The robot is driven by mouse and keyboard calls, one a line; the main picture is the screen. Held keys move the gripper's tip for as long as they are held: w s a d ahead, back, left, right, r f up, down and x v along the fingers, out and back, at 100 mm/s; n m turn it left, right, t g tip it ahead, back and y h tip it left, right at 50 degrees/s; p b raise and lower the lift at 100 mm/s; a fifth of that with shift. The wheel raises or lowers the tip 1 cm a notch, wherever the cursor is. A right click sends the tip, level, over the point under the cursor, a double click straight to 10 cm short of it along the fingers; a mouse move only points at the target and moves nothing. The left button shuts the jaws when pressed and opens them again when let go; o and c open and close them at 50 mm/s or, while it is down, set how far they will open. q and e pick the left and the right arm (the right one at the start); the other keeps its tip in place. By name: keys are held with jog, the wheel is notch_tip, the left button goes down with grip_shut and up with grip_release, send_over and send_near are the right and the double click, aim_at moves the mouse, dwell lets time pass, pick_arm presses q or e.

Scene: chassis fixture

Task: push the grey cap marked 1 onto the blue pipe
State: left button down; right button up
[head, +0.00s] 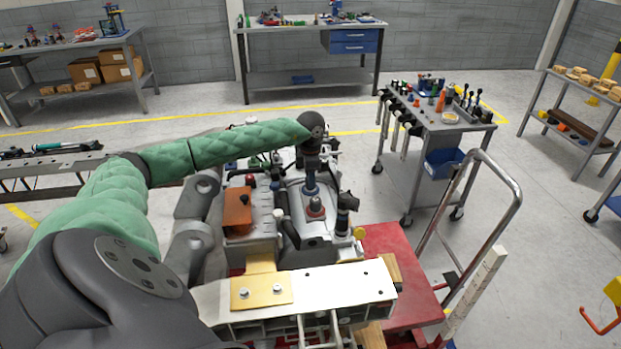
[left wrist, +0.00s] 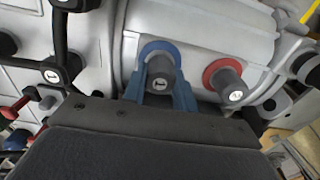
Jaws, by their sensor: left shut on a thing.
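The grey cap (left wrist: 161,71) is in the left wrist view, with a light mark on its end face, too small to read surely. The blue pipe (left wrist: 154,48) shows as a blue rim just behind the cap. The cap lines up with it, but I cannot tell how far on it is. My left gripper (left wrist: 161,90) is shut on the cap, one blue finger on each side. In the head view my left gripper (head: 311,188) points down over the chassis, hiding the cap and most of the blue pipe. My right gripper is not in view.
A red pipe with a grey cap (left wrist: 226,80) stands close to the right of my fingers; that cap (head: 316,201) also shows in the head view. Black hoses and an orange block (head: 237,212) crowd the chassis. A tool cart (head: 441,125) stands behind right.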

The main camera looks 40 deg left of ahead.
pick_arm(q)
jog(key=shift+f, duration=0.3)
jog(key=c, duration=1)
grip_release()
jog(key=shift+c, duration=0.2)
jog(key=shift+r+p, duration=0.3)
jog(key=shift+r, duration=2.7)
